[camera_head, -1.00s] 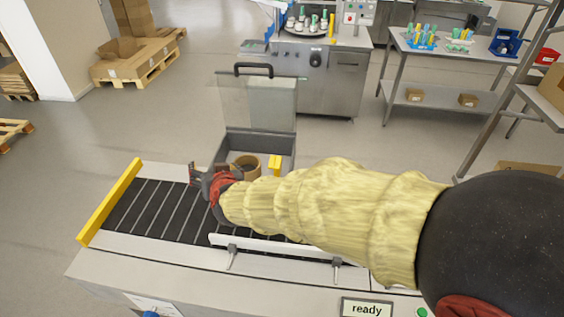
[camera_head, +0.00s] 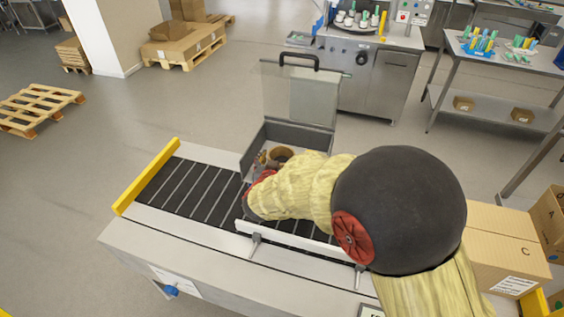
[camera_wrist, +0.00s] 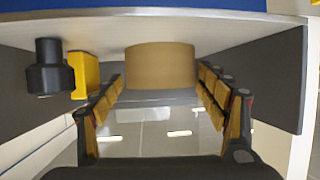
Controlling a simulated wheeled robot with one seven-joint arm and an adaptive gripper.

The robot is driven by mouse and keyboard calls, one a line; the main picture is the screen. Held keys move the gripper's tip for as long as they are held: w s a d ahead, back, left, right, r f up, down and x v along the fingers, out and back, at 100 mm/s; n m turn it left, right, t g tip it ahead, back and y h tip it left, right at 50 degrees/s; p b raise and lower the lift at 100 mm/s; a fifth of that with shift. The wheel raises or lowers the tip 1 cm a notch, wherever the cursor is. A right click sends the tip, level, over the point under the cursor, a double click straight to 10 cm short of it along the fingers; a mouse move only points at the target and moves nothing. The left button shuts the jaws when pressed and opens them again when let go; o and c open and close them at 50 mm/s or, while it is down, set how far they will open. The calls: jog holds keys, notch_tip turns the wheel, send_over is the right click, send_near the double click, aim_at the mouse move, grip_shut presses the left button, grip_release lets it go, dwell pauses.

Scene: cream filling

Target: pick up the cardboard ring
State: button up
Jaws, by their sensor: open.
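The cardboard ring (camera_head: 281,153) is a short brown tube standing in a grey open box (camera_head: 246,158) at the conveyor. It also shows in the wrist view (camera_wrist: 160,66), straight ahead at the centre. My gripper (camera_wrist: 163,84) is open and empty, its yellow-padded fingers spread to the left and right of the ring's near side. I cannot tell how deep the ring sits between the fingertips. In the head view my gripper (camera_head: 262,166) is at the box's front, partly hidden by my wrist, and my arm covers the ring's lower part.
In the wrist view a yellow block (camera_wrist: 85,75) and a black cylindrical part (camera_wrist: 46,72) are left of the ring. The box's clear lid (camera_head: 300,93) stands raised behind it. The conveyor belt (camera_head: 190,186) is bare at left, with a white guide rail (camera_head: 283,238) in front.

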aim_at(284, 153)
jog(key=shift+x, duration=1.5)
jog(key=shift+f, duration=0.1)
jog(key=c, duration=0.3)
jog(key=c, duration=0.4)
jog(key=shift+o, duration=0.2)
